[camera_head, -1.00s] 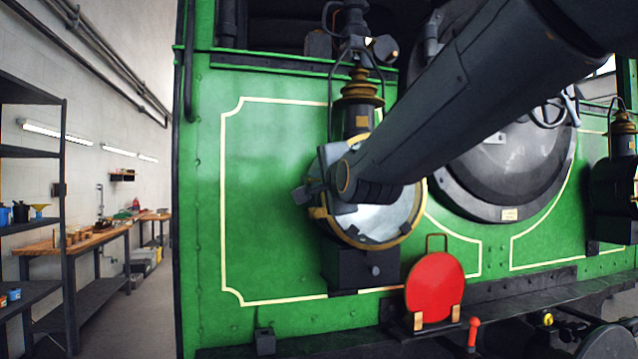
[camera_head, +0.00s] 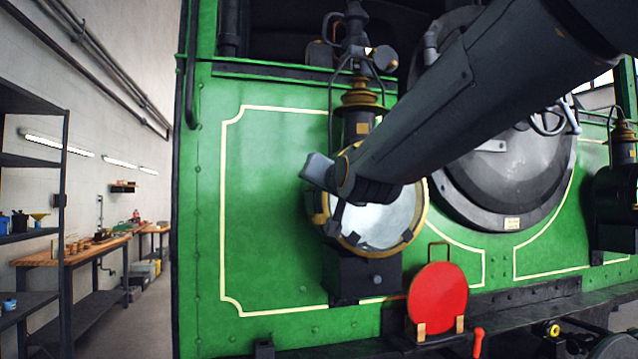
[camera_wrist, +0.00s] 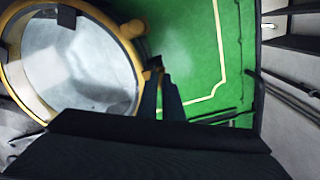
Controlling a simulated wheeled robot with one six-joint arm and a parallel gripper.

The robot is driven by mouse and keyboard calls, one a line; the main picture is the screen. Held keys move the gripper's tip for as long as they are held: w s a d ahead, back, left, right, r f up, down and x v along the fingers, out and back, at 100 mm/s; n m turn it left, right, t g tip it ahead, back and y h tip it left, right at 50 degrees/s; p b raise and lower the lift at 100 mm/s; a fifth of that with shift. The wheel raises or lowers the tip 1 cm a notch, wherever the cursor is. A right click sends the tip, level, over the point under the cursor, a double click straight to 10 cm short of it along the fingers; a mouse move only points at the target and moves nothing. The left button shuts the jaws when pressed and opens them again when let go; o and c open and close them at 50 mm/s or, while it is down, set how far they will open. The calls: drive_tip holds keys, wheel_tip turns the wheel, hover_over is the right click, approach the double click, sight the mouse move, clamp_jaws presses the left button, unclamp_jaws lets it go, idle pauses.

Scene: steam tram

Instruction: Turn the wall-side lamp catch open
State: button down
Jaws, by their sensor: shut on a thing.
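The wall-side lamp (camera_head: 378,222) is the round, brass-rimmed lamp on the left of the green tram front. Its glass and brass rim (camera_wrist: 125,28) fill the left of the wrist view. My gripper (camera_wrist: 158,78) is at the rim's edge, on the side facing the left end of the tram. Its dark fingers are shut on the small catch (camera_wrist: 153,66), which is mostly hidden between them. In the head view my arm covers the lamp's upper left, and the catch and fingertips cannot be made out. How far the catch is turned is unclear.
A red disc (camera_head: 438,296) stands on the ledge below the lamp. A second lamp (camera_head: 618,185) is at the far right, beyond the round boiler door (camera_head: 505,165). A workbench (camera_head: 75,256) and shelf stand along the left wall. The floor between is clear.

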drive_tip(key=n, duration=0.3)
drive_tip(key=n+p, duration=0.1)
drive_tip(key=n, duration=0.1)
drive_tip(key=shift+r, duration=0.25)
idle(0.5)
drive_tip(key=c, duration=1.9)
unclamp_jaws()
drive_tip(key=shift+f, duration=0.1)
drive_tip(key=shift+s, duration=0.1)
drive_tip(key=v, duration=0.7)
drive_tip(key=shift+s+d, duration=0.1)
drive_tip(key=shift+s, duration=0.25)
